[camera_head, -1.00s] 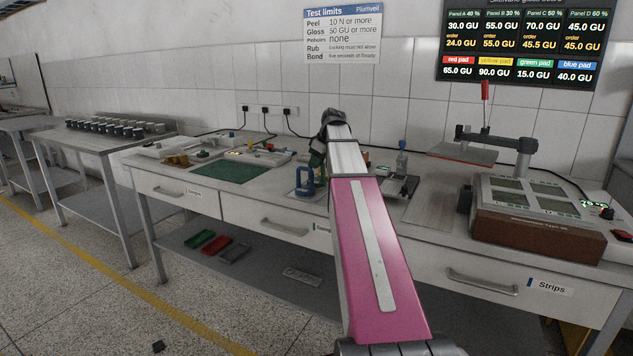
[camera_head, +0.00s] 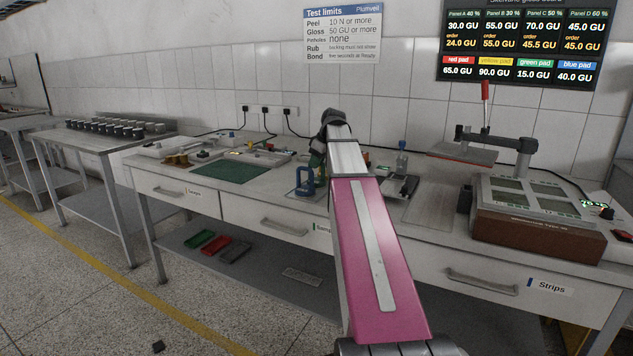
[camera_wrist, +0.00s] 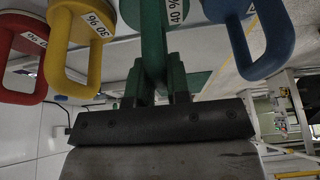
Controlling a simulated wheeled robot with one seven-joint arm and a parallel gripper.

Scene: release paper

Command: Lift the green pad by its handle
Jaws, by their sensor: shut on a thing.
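In the wrist view the green pad (camera_wrist: 152,22) with a 40 % label hangs in the upper middle. Its loop handle points down at my gripper (camera_wrist: 160,82). The two fingers are shut on the green handle, one on each side. To its left are the yellow pad (camera_wrist: 72,45) and the red pad (camera_wrist: 22,50), and to its right the blue pad (camera_wrist: 262,38), each with a loop handle. In the head view the blue pad (camera_head: 304,182) stands on the bench left of my arm. My arm hides most of the grip there.
The bench holds a dark green mat (camera_head: 232,172) on the left and a brown-sided instrument (camera_head: 535,225) on the right. Small fixtures and a bottle (camera_head: 402,165) stand close to the right of my arm. Red, green and dark trays lie on the lower shelf.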

